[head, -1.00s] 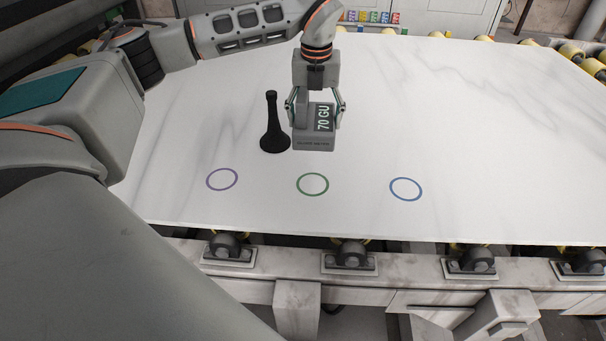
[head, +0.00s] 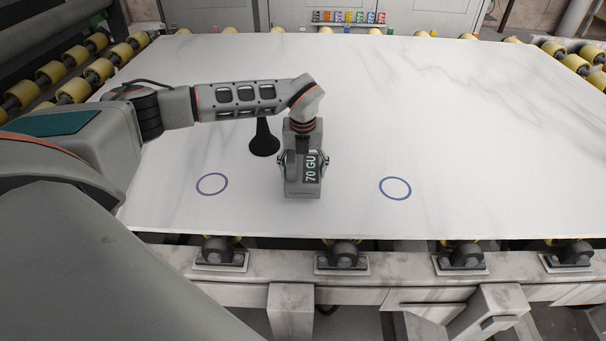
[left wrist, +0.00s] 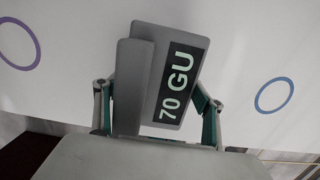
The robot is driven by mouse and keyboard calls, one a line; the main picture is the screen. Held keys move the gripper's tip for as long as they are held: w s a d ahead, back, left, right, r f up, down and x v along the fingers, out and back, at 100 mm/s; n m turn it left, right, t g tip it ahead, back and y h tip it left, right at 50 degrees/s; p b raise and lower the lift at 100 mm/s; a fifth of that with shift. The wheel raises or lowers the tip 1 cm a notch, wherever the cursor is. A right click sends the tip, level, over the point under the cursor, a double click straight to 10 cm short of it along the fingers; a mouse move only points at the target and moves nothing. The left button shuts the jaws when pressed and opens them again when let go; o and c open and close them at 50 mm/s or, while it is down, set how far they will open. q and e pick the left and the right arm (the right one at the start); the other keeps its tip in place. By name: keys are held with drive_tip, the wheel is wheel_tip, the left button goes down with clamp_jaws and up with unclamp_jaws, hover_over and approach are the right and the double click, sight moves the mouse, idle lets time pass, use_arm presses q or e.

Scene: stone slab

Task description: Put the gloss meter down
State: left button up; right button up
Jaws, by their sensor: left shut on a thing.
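The gloss meter (head: 302,188) is a grey box with a dark "70 GU" display; it also shows in the left wrist view (left wrist: 172,80). My left gripper (head: 303,165) is shut on it from above, with a finger on each side. In the head view the meter covers the spot between the purple ring (head: 212,184) and the blue ring (head: 395,188) on the white slab (head: 460,130). The green ring is hidden behind it. I cannot tell whether the meter's base touches the slab. My right gripper is not in view.
The slab to the right is clear. Its front edge lies above the roller frame (head: 340,262). Small coloured blocks (head: 348,17) line up beyond the far edge.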

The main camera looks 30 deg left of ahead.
sight(303, 172)
use_arm(q)
drive_tip(key=shift+f, duration=1.1)
drive_tip(key=shift+f, duration=0.1)
drive_tip(key=o, duration=1.5)
drive_tip(key=shift+f, duration=0.1)
drive_tip(key=r, duration=0.4)
drive_tip(key=s+r, duration=0.1)
drive_tip(key=r, duration=0.7)
drive_tip(key=shift+s+d+r, duration=0.15)
drive_tip(key=shift+d, duration=0.2)
